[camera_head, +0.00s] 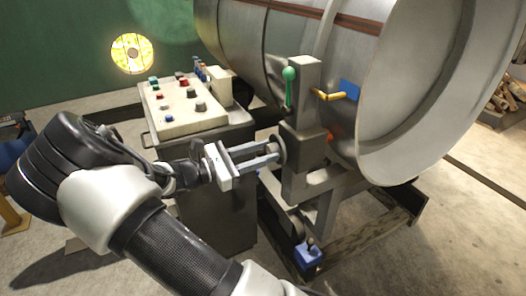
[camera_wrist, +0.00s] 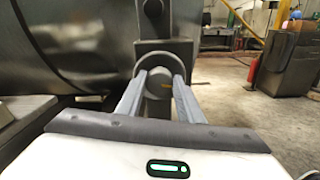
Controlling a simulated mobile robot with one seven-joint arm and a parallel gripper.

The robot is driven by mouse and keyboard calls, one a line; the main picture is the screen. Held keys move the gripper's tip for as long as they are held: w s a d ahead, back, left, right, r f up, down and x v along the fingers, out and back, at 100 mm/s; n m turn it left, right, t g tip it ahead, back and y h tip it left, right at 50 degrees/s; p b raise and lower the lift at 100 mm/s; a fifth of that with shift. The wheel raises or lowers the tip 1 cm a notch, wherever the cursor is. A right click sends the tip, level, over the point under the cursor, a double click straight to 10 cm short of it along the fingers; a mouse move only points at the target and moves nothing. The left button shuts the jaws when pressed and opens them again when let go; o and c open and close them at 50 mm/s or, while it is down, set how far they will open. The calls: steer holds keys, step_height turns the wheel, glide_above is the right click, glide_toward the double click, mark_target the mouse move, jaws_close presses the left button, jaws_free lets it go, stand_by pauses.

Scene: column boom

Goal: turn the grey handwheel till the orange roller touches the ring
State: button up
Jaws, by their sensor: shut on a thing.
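The grey handwheel (camera_head: 281,148) is on the left side of a dark post on the machine. In the wrist view its curved rim (camera_wrist: 160,55) shows beyond my fingers. My gripper (camera_head: 272,154) reaches it from the left and is shut on it, and the fingers lie on either side of its middle in the wrist view (camera_wrist: 160,82). The orange roller (camera_head: 330,136) is a small patch at the right of the post, beside the big grey drum. A grey ring (camera_head: 323,38) runs around the drum above the post. Whether roller and ring touch cannot be told.
A control console (camera_head: 186,117) stands left, behind my arm. A blue box (camera_head: 308,253) with a lever is low on the frame. Open floor lies right.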

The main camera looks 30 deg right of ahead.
steer(key=m, duration=0.4)
steer(key=shift+s+p, duration=0.1)
steer(key=shift+p, duration=0.25)
steer(key=m, duration=0.4)
steer(key=shift+f, duration=0.1)
steer(key=m+b, duration=0.1)
steer(key=m, duration=0.3)
steer(key=shift+s+f, duration=0.1)
steer(key=shift+f, duration=0.05)
steer(key=shift+m+b, duration=0.35)
steer(key=shift+m, duration=1.45)
steer(key=o, duration=1.1)
steer(key=shift+c, duration=0.2)
